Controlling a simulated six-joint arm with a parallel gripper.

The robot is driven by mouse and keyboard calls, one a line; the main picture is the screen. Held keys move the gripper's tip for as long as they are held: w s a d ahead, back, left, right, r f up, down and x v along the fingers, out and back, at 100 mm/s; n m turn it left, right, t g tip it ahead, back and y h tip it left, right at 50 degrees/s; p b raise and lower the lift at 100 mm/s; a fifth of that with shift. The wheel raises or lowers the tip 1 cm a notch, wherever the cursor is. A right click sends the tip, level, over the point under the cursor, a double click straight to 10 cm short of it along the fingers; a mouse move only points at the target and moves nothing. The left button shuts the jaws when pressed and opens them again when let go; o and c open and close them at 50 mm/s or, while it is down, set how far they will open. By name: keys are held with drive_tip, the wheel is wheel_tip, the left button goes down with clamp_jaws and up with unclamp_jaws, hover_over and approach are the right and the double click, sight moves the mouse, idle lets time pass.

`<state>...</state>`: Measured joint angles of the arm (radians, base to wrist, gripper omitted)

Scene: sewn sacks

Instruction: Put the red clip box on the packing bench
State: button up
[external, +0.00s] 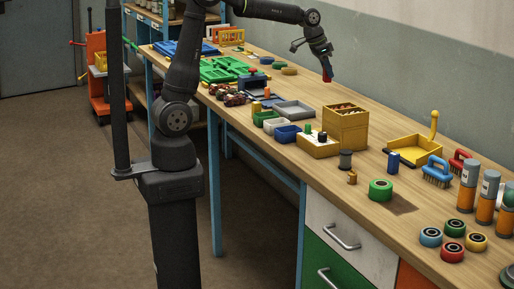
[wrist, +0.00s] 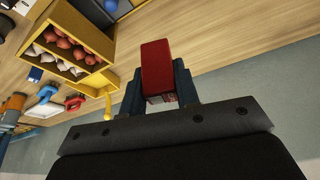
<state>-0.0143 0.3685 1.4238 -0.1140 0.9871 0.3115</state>
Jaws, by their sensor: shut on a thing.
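The red clip box (wrist: 158,66) is held between the two fingers of my gripper (wrist: 160,88) in the wrist view. My gripper is shut on it. In the external view, my gripper (external: 325,66) is over the far back part of the packing bench (external: 365,104), with the red clip box (external: 327,76) small and dark red at its tip. The box appears to be above the bench top, near the wall; the exact gap is hard to tell. The wooden bench top also shows in the wrist view (wrist: 215,38).
A yellow bin (external: 345,132) with compartments stands in front of my gripper, and a yellow dustpan (external: 413,150) lies to its right. A grey tray (external: 293,109) and green trays (external: 222,70) are to the left.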

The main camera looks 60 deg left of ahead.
drive_tip(key=s+a+f+n+y, duration=0.1)
drive_tip(key=s+a+n, duration=0.3)
drive_tip(key=s+a, duration=0.55)
drive_tip(key=s+a+f+n+y, duration=0.1)
drive_tip(key=s+a+n+y, duration=0.15)
drive_tip(key=s+a, duration=0.75)
drive_tip(key=shift+n+h, duration=0.35)
drive_tip(key=shift+n, duration=0.1)
drive_tip(key=w+a+f, duration=0.2)
drive_tip(key=f, duration=0.1)
drive_tip(key=w+a+f, duration=0.1)
drive_tip(key=f, duration=0.1)
drive_tip(key=shift+w+f, duration=0.15)
drive_tip(key=a+f, duration=0.2)
drive_tip(key=a, duration=0.1)
drive_tip(key=s+a+f, duration=0.1)
drive_tip(key=a+f, duration=0.1)
drive_tip(key=a, duration=0.2)
drive_tip(key=a+f, duration=0.3)
drive_tip(key=a, duration=0.1)
drive_tip(key=shift+s+a, duration=0.15)
drive_tip(key=shift+f, duration=2)
